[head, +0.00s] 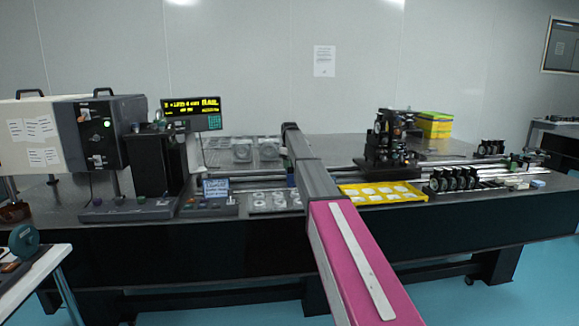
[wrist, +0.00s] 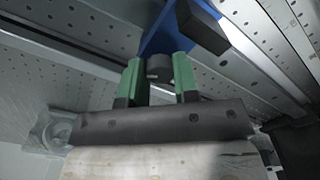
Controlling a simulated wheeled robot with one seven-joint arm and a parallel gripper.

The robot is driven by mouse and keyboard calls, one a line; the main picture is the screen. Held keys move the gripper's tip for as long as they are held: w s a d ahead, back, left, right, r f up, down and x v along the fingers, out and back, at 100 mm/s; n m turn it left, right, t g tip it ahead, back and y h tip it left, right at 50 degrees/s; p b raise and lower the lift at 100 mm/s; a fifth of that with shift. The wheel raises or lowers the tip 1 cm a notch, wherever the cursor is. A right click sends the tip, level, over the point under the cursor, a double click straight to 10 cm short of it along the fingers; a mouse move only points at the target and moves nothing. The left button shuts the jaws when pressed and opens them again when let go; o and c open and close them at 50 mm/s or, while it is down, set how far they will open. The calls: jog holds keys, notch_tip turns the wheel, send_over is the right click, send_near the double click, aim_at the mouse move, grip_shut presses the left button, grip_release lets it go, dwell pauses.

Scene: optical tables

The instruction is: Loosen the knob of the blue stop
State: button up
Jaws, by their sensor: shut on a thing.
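The blue stop (wrist: 166,38) shows at the top middle of the wrist view, next to a metal rail, with a black block on its right side. Its dark round knob (wrist: 159,66) faces my gripper. My gripper (wrist: 159,78) has green fingers, one on each side of the knob, and is shut on it. In the head view my arm reaches over the table and hides the gripper; I cannot make out the blue stop there.
The optical table (head: 270,222) has a yellow tray (head: 383,193) and black optic mounts (head: 455,180) right of my arm. A control panel (head: 128,208) and a display (head: 194,112) stand left. In the wrist view a metal rail (wrist: 265,75) runs close beside the stop.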

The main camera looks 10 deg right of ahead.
jog(key=m, duration=0.5)
jog(key=shift+m, duration=0.3)
jog(key=m, duration=0.9)
jog(key=shift+a, duration=0.1)
jog(key=m, duration=0.4)
jog(key=o, duration=0.9)
jog(key=shift+o, duration=0.2)
jog(key=shift+r, duration=0.15)
